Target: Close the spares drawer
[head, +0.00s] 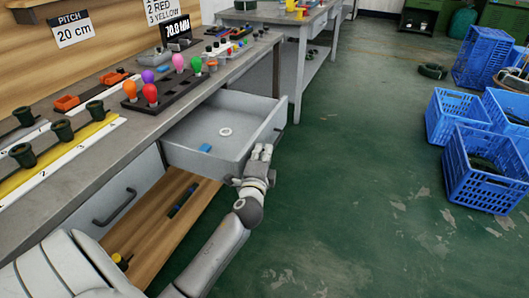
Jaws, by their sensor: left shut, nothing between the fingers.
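The spares drawer (205,163) stands pulled out from under the workbench in the head view. It is a grey metal tray. A white ring (225,132) and a small blue piece (205,147) lie inside it. My left gripper (263,152) is shut and empty at the drawer's front right side, close to the outside of its front panel. I cannot tell whether it touches the panel. The drawer's handle shows only as a small dark part near the far front corner. My right gripper is not in view.
The workbench top (62,215) carries a rack of coloured bulbs (150,94), dark cups and orange parts. A lower wooden shelf (165,215) sits under the drawer. Blue crates (485,170) stand on the right. The green floor (350,180) between is clear.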

